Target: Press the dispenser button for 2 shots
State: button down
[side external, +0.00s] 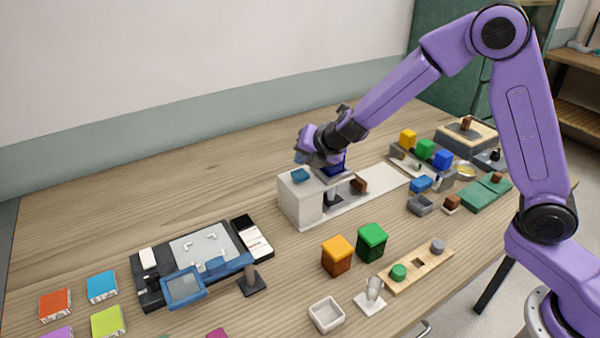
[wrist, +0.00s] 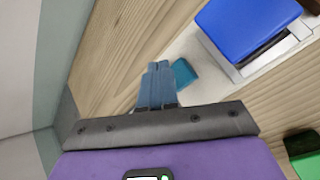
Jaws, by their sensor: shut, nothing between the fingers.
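The dispenser is a white box (side external: 301,203) on a long white base in the middle of the table. A teal button (side external: 300,174) sits on its top. The button also shows in the wrist view (wrist: 184,73), just right of my fingertips and partly hidden behind them. My gripper (side external: 301,160) is over the dispenser's top, close above the button. Its blue fingers are together in the wrist view (wrist: 158,68), with nothing between them. I cannot tell whether they touch the button.
A blue block (side external: 333,168) on a grey stand is close beside the dispenser; it is large in the wrist view (wrist: 245,26). A brown block (side external: 359,185) lies on the white base. Bare table lies behind and left.

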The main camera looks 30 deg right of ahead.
aim_at(303, 174)
jog(key=shift+r, duration=2.1)
dwell(1.0)
jog(key=shift+r, duration=1.9)
jog(key=shift+f, duration=0.15)
jog(key=shift+f, duration=4.25)
jog(key=shift+f, duration=0.2)
jog(key=shift+f, duration=0.25)
